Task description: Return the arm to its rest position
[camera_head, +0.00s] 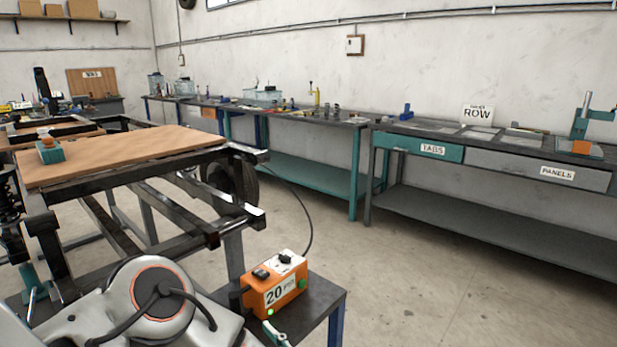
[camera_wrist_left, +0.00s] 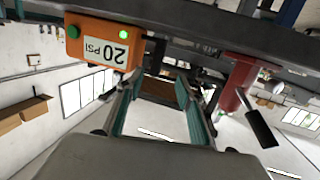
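My right arm and gripper are not in view.
An orange control box (camera_head: 276,287) marked 20 PSI stands on a dark stand right of my arm. It also shows upside down in the left wrist view (camera_wrist_left: 100,45). A dark metal frame (camera_head: 190,195) carries a wooden board (camera_head: 120,155). Open floor lies to the right.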

